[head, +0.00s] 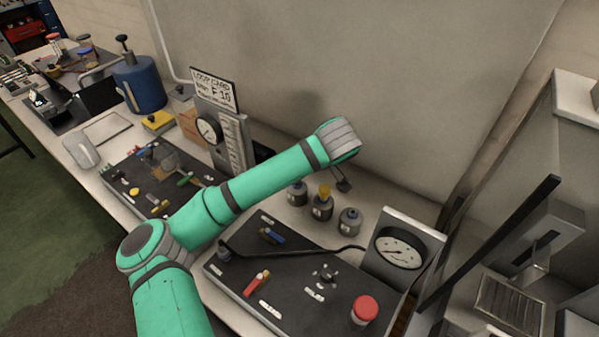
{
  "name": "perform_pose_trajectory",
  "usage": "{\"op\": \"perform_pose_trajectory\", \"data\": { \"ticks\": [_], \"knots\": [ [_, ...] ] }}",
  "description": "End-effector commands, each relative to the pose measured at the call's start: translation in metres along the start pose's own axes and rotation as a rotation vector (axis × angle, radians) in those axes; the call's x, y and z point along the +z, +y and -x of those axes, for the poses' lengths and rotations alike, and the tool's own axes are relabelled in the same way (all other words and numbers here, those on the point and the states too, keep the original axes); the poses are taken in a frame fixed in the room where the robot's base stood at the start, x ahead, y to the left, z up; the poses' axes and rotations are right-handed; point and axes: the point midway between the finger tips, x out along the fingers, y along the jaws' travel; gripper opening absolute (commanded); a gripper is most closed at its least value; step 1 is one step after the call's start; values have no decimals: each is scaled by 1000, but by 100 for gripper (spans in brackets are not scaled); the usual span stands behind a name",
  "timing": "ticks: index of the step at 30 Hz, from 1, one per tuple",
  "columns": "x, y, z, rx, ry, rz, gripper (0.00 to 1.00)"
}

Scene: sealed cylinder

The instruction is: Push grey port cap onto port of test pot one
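Three small grey pots stand in a row behind the dark board: a left pot (297,195), a middle pot (322,211) with a yellow top, and a right pot (349,222) with a grey top. I cannot read which is test pot one. I cannot pick out the grey port cap for certain. My green arm reaches over the bench from the lower left. My gripper (343,185) shows only as a small dark shape below the grey wrist, just above and behind the pots. Its fingers are too small and hidden to judge, and no held thing is clear.
A dial gauge (400,247) stands right of the pots. A panel with a loop card (214,90) stands left. A wall rises behind.

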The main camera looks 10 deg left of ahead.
Motion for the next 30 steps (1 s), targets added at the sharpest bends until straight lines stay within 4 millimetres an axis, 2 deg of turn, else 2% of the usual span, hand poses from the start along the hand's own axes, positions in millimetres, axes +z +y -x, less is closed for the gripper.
{"op": "perform_pose_trajectory", "data": {
  "ticks": [20,21,23,30],
  "knots": [
    [5,0,-8,0,-1,0,0],
    [5,0,-8,0,-1,0,29],
    [5,0,-8,0,-1,0,44],
    [5,0,-8,0,0,0,44]
  ]
}}
